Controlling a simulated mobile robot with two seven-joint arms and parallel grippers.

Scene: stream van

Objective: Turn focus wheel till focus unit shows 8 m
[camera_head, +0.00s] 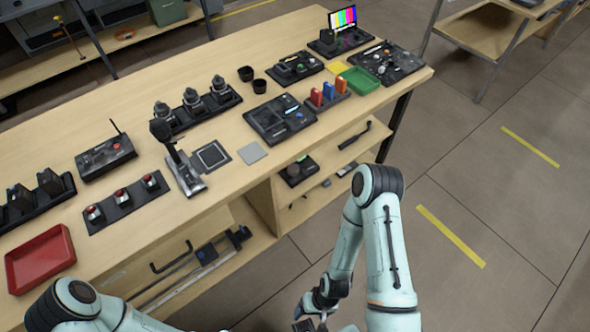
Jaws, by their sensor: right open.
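A dark panel unit (280,119) with a small lit screen lies on the bench top, right of centre. A smaller dark box (297,170) with a round knob on top sits on the shelf below. Either could be the focus unit with its wheel; I cannot tell which, and no reading is legible. My right gripper (319,324) is open at the bottom edge, partly cut off, low in front of the bench and well apart from both units. My left arm shows at the bottom left; its gripper is out of view.
The wooden bench (225,178) runs from lower left to upper right. A red tray (40,259), a tall dark handle (176,158), a green tray (359,80) and a colour-bar monitor (342,18) stand on it.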

